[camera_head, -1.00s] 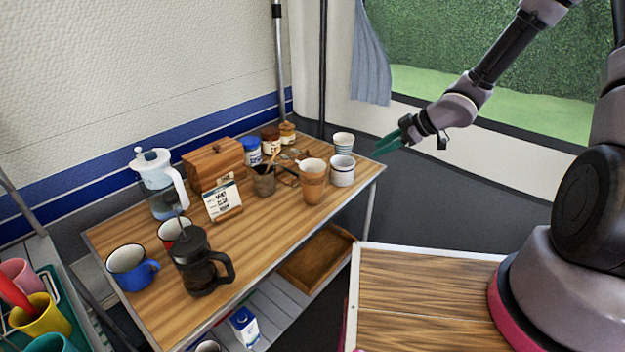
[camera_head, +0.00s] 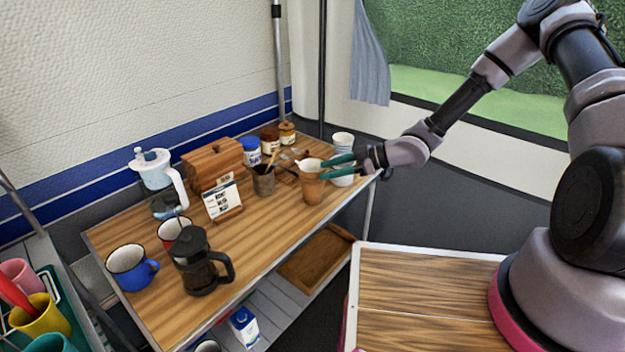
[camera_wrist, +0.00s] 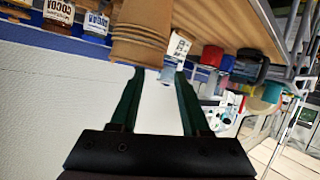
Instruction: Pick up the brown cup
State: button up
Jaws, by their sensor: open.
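The brown cup (camera_head: 312,188) stands upright near the right end of the wooden table; in the wrist view it looks like a stack of brown cups (camera_wrist: 142,30). My gripper (camera_head: 326,169) is open and empty, its teal fingers reaching in from the right at the cup's upper part. In the wrist view the cup shows just beyond the fingertips (camera_wrist: 160,73), offset toward the left finger. I cannot tell whether a finger touches it.
A white cup (camera_head: 342,178) stands close behind the fingers, partly hidden, with a striped cup (camera_head: 343,140) behind it. A dark utensil pot (camera_head: 263,182) is left of the brown cup. A French press (camera_head: 198,265) and blue mug (camera_head: 130,268) stand farther left.

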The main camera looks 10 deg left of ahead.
aim_at(318, 179)
jog(key=x, duration=0.3)
jog(key=shift+a+f, duration=0.15)
jog(key=shift+a, duration=0.15)
grip_shut()
dwell(1.2)
